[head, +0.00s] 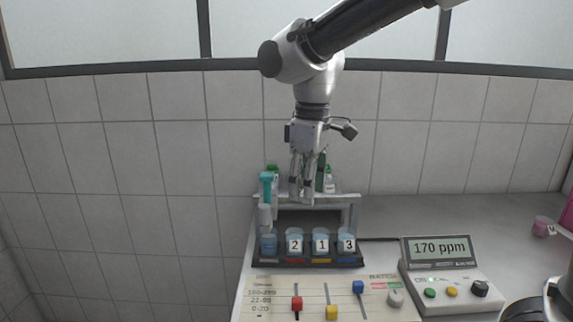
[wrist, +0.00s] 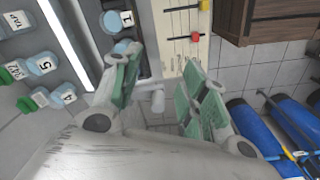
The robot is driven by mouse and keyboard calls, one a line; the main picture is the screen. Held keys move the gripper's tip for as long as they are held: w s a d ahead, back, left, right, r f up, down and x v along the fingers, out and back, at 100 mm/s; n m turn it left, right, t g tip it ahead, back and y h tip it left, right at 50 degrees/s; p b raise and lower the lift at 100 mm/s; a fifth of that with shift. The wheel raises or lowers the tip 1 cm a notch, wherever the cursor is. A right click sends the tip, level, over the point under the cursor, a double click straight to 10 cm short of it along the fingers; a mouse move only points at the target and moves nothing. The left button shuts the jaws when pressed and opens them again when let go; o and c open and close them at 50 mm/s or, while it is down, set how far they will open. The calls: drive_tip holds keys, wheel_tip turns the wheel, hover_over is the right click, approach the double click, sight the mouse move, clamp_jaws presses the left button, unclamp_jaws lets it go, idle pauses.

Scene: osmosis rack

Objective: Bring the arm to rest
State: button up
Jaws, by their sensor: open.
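My gripper (head: 302,194) hangs from my arm, pointing down, just above the top bar of the grey rack (head: 325,201) in the head view. In the wrist view my gripper (wrist: 158,95) has its fingers spread apart with nothing held between them. A teal-topped tube (head: 266,190) stands at the left end of the rack, left of my fingers. Whether my fingers touch the rack bar cannot be told.
Beakers numbered 2 (head: 295,241), 1 (head: 321,241) and 3 (head: 347,241) stand below the rack. A slider panel (head: 270,295) and a meter reading 170 ppm (head: 440,250) lie in front. Blue cylinders (wrist: 255,125) show in the wrist view. The right counter is mostly clear.

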drive_tip(key=s+d+m+t, duration=0.1)
drive_tip(key=s+d+m, duration=0.3)
drive_tip(key=d, duration=0.6)
drive_tip(key=s+d+m+t, duration=0.1)
drive_tip(key=s+d+m, duration=0.3)
drive_tip(key=d, duration=0.7)
drive_tip(key=s+d+m+t, duration=0.2)
drive_tip(key=s+d+m, duration=0.2)
drive_tip(key=d, duration=0.7)
drive_tip(key=shift+s+d+f+m, duration=0.15)
drive_tip(key=shift+s+f+m, duration=0.2)
drive_tip(key=shift+s, duration=0.5)
